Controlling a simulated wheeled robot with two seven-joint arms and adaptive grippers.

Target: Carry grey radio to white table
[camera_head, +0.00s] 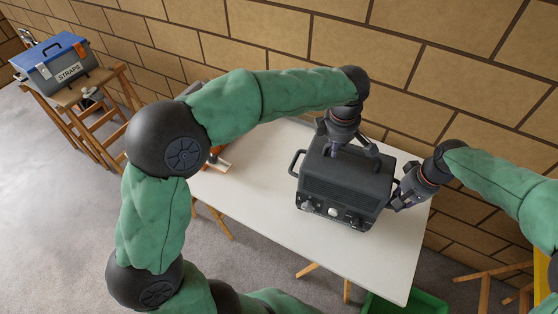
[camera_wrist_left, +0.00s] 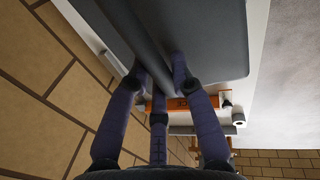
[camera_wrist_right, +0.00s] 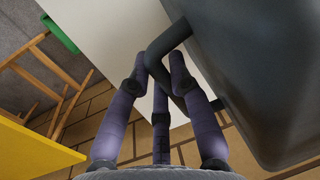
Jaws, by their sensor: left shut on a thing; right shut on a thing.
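The dark grey radio (camera_head: 345,188) is upright over the right part of the white table (camera_head: 250,205), its knobs facing the near side. I cannot tell whether its base touches the top. My left gripper (camera_head: 350,146) is at the radio's top far side, shut on a dark bar (camera_wrist_left: 128,32) of it. My right gripper (camera_head: 400,193) is at the radio's right side, shut on the side handle (camera_wrist_right: 164,44). The left side handle (camera_head: 295,163) is free. The fingers partly hide both held parts.
An orange and white item (camera_head: 222,163) lies at the table's left end. A brick wall (camera_head: 300,45) runs close behind. A blue-lidded straps box (camera_head: 62,65) stands on a wooden stand at far left. A green bin (camera_head: 410,304) is below the table's near right corner. The table's front left is clear.

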